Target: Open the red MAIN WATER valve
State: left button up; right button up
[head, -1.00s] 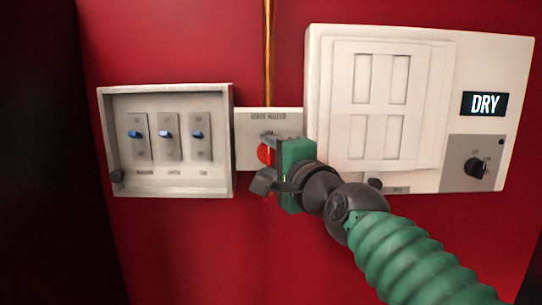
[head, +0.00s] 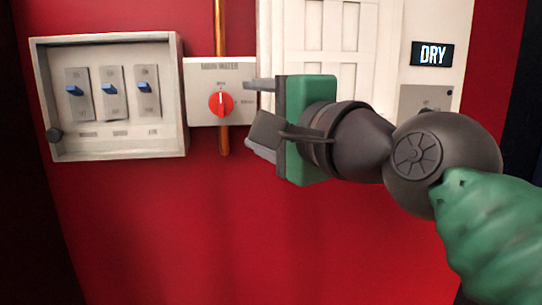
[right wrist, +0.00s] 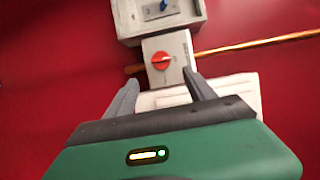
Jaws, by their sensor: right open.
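The red valve knob (head: 221,103) sits on the white MAIN WATER plate (head: 200,88) in the middle of the red wall. In the head view its pale pointer mark looks close to upright. In the right wrist view the knob (right wrist: 162,61) shows ahead of the fingers, with its mark running sideways. My right gripper (head: 258,113) is open and empty, just right of the knob and nearer to me, apart from it. It hides the plate's lower right side. In the right wrist view its two fingers (right wrist: 163,95) stand apart below the knob. My left gripper is not in view.
A grey switch box (head: 110,152) with several blue-levered switches projects left of the plate. A copper pipe (head: 220,25) runs vertically behind the plate. The wall below is clear.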

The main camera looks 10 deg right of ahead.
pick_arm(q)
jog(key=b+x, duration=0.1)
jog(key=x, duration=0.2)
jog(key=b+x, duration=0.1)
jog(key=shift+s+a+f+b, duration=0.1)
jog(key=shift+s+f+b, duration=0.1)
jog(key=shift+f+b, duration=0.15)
pick_arm(e)
jog(key=v, duration=0.2)
jog(key=shift+s+d+f, duration=0.15)
jog(key=shift+s+d, duration=0.05)
jog(key=shift+s, duration=0.1)
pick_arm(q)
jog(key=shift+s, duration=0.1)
pick_arm(e)
jog(key=shift+s, duration=0.15)
